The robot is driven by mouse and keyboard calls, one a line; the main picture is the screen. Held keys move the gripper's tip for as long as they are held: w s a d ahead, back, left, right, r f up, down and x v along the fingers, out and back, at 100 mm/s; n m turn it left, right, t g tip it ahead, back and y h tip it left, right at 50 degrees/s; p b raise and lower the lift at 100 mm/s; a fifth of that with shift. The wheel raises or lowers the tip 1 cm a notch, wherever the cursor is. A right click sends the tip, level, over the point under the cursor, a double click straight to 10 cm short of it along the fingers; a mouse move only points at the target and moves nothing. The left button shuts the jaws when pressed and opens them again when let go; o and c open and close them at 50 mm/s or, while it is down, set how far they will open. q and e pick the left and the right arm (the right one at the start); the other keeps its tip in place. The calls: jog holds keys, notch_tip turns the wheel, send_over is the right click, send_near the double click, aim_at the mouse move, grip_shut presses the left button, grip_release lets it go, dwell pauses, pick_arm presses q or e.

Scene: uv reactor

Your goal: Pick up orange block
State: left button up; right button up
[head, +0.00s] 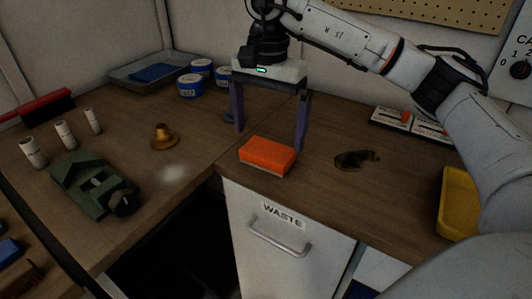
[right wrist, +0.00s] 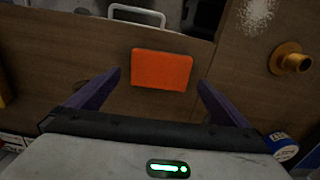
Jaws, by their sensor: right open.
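The orange block (head: 267,156) lies flat on the brown worktop near its front edge, just above the drawer marked WASTE. It has an orange top and a greyish lower layer in the head view. My right gripper (head: 269,138) is open, its two purple fingers pointing down behind and to either side of the block. In the right wrist view the block (right wrist: 161,70) shows ahead of and between the open fingertips (right wrist: 160,80), with nothing held. My left gripper is not in view.
A brass knob-shaped part (head: 163,137) and a green device (head: 94,186) lie to the left. Blue-and-white cans (head: 191,85) stand behind. A dark object (head: 356,159) lies right of the block, and a yellow bin (head: 458,205) stands farther right. An opening lies below the left worktop edge.

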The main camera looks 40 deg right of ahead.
aim_at(268, 149)
jog(key=shift+f, duration=2.7)
jog(key=c, duration=1)
